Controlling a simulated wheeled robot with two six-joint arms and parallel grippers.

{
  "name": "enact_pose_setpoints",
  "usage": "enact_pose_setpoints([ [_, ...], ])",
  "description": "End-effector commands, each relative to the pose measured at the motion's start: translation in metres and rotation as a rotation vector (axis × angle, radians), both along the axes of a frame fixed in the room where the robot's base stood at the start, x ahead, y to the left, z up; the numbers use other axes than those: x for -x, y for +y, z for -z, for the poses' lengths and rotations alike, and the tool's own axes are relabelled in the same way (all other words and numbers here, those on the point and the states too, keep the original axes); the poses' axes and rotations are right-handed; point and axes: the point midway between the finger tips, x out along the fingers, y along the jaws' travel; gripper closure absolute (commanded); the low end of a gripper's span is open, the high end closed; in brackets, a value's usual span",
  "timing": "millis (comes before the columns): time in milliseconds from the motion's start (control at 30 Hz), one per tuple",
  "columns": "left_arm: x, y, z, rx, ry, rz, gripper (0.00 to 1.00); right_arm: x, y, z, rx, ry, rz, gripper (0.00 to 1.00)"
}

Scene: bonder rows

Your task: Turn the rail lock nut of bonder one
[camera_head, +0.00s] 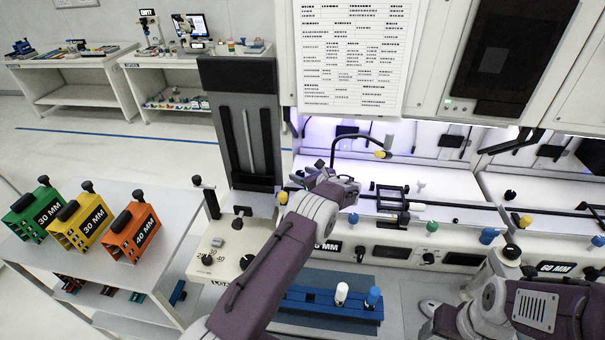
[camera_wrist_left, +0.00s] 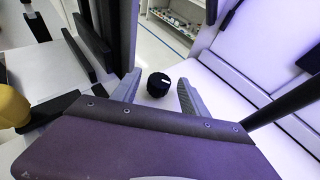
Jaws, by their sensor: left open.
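A small dark knob with a pale mark on top, which looks like the rail lock nut (camera_wrist_left: 158,86), stands on the white deck in the left wrist view. My left gripper (camera_wrist_left: 157,82) is open, with one finger on each side of the nut; whether they touch it I cannot tell. In the head view my left gripper (camera_head: 322,178) is over the left end of the near bonder (camera_head: 385,228), and its wrist hides the nut there. My right arm shows at the lower right, but its gripper is not visible.
A dark rail and bar (camera_head: 392,194) lie right of my left gripper. A curved black lamp arm (camera_head: 345,137) rises behind it. A side table (camera_head: 150,215) carries green, yellow and orange blocks. A blue fixture (camera_head: 330,306) lies below the bonder front.

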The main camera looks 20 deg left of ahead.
Motion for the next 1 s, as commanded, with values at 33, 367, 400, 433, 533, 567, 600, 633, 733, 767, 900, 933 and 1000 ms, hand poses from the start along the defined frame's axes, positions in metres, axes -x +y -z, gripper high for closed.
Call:
enact_pose_setpoints([
  [33, 0.0, 0.0, 0.0, 0.0, 0.0, 0.0, 0.48, 0.0, 0.0, 0.0, 0.0, 0.0, 0.0, 0.29],
  [367, 0.0, 0.0, 0.0, 0.0, 0.0, -0.001, 1.0, 0.0, 0.0, 0.0, 0.0, 0.0, 0.0, 0.29],
  [400, 0.0, 0.0, 0.0, 0.0, 0.0, -0.001, 1.0, 0.0, 0.0, 0.0, 0.0, 0.0, 0.0, 0.29],
  [433, 0.0, 0.0, 0.0, 0.0, 0.0, 0.0, 1.0, 0.0, 0.0, 0.0, 0.0, 0.0, 0.0, 0.29],
  [533, 0.0, 0.001, 0.0, -0.003, 0.0, 0.018, 1.0, 0.0, 0.0, 0.001, 0.0, 0.0, 0.0, 0.29],
  [567, 0.0, 0.002, -0.001, -0.006, -0.002, 0.03, 1.0, 0.0, 0.0, 0.001, 0.0, 0.0, 0.0, 0.29],
  [600, 0.0, 0.003, -0.002, -0.008, -0.002, 0.052, 1.0, 0.0, 0.0, 0.001, 0.0, 0.0, 0.0, 0.29],
  [633, 0.0, 0.004, -0.002, -0.009, -0.003, 0.071, 1.0, 0.0, 0.0, 0.002, 0.0, 0.0, 0.0, 0.29],
  [733, 0.001, 0.004, 0.0, -0.007, -0.004, 0.151, 1.0, 0.0, 0.0, 0.01, 0.0, 0.0, 0.0, 0.29],
  [767, 0.002, 0.005, 0.002, -0.006, -0.004, 0.175, 1.0, 0.0, 0.0, 0.015, 0.0, 0.0, 0.0, 0.29],
  [900, 0.003, 0.006, 0.008, -0.002, -0.008, 0.303, 1.0, 0.0, 0.0, 0.048, 0.0, 0.0, 0.0, 0.29],
  [933, 0.003, 0.006, 0.008, -0.001, -0.009, 0.324, 1.0, 0.0, 0.0, 0.054, 0.0, 0.0, 0.0, 0.29],
  [1000, 0.003, 0.006, 0.005, -0.001, -0.009, 0.363, 1.0, 0.0, 0.0, 0.062, 0.0, 0.0, 0.0, 0.29],
])
